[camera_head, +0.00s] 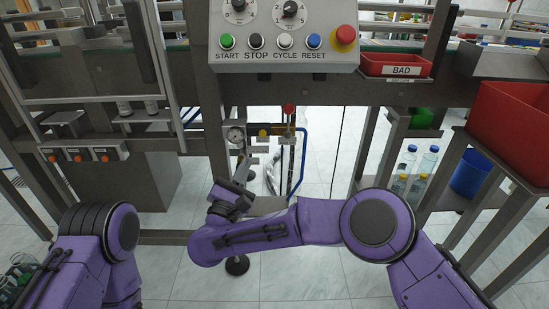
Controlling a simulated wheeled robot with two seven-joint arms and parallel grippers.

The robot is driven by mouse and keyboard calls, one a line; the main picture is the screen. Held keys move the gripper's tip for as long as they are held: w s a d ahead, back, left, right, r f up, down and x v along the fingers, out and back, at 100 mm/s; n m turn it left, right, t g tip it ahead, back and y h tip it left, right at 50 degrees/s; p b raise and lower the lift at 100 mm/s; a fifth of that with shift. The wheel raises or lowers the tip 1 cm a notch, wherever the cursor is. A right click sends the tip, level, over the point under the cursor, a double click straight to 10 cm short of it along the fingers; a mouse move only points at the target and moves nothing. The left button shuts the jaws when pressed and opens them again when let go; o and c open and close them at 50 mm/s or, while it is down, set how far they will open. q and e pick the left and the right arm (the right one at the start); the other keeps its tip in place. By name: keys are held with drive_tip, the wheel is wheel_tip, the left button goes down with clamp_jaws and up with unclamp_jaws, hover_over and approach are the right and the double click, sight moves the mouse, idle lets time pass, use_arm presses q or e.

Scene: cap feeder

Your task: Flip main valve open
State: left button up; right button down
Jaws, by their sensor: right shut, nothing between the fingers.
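The control panel (284,62) with buttons and a red stop button (344,37) hangs above. A blue hose (304,160) runs down beside the unit. A red BAD bin (395,65), bottles (427,160) and a blue bucket (470,173) stand at right. Grey frame posts flank the opening.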

wheel_tip(320, 180, up, 3)
drive_tip(key=m+h, duration=0.1)
drive_tip(key=m, duration=0.3)
drive_tip(key=m+g+h, duration=0.1)
drive_tip(key=m+h, duration=0.1)
drive_tip(key=m, duration=0.2)
drive_tip(key=shift+d+g, duration=0.1)
drive_tip(key=shift+g, duration=0.2)
drive_tip(key=b, duration=0.1)
approach(288, 121)
drive_tip(key=shift+h, duration=0.4)
drive_tip(key=w, duration=0.1)
drive_tip(key=w+a+r, duration=0.1)
drive_tip(key=w, duration=0.1)
drive_tip(key=w+a, duration=0.1)
drive_tip(key=shift+w+a+r, duration=0.1)
drive_tip(key=shift+w+r, duration=0.05)
drive_tip(key=shift+w, duration=0.25)
drive_tip(key=d+r, duration=0.1)
drive_tip(key=w+d+r, duration=0.1)
drive_tip(key=d, duration=0.1)
drive_tip(key=shift+w+d+r, duration=0.15)
drive_tip(key=shift+d+r, duration=0.05)
drive_tip(key=shift+r, duration=0.05)
drive_tip(key=shift+d, duration=0.1)
